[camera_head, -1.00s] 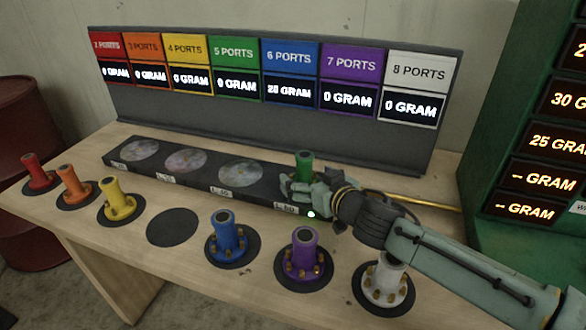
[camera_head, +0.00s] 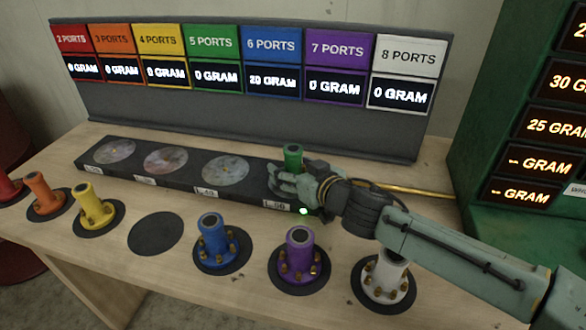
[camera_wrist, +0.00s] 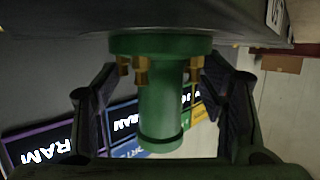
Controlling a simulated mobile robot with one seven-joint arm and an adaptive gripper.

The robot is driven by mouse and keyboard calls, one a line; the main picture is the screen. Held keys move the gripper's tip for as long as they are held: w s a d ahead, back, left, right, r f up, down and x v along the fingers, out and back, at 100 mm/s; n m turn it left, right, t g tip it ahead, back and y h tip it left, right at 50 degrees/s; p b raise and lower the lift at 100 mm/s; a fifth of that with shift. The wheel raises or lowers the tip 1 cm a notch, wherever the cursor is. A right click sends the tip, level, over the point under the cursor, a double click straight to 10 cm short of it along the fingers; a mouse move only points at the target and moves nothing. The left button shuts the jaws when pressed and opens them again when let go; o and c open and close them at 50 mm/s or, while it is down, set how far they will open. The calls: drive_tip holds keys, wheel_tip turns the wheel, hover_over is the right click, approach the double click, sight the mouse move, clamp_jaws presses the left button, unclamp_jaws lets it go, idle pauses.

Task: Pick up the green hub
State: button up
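The green hub (camera_head: 293,154) stands upright on the right end of the long dark scale box, at the pad labelled about 60. My gripper (camera_head: 285,183) is around it from the right, hiding its lower part in the head view. In the wrist view, which appears upside down, the green hub (camera_wrist: 163,100) has a round flange, a narrower tube and brass bolts. My gripper's two fingers (camera_wrist: 160,110) stand on either side of it. Gaps show between both fingers and the tube, so the gripper looks open.
Yellow (camera_head: 95,207), blue (camera_head: 211,240), purple (camera_head: 298,257) and white (camera_head: 386,281) hubs stand on black discs along the front. An empty black disc (camera_head: 155,234) lies between yellow and blue. The display board (camera_head: 250,110) stands behind; a green cabinet (camera_head: 475,165) is at right.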

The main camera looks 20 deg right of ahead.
clamp_jaws()
idle(0.7)
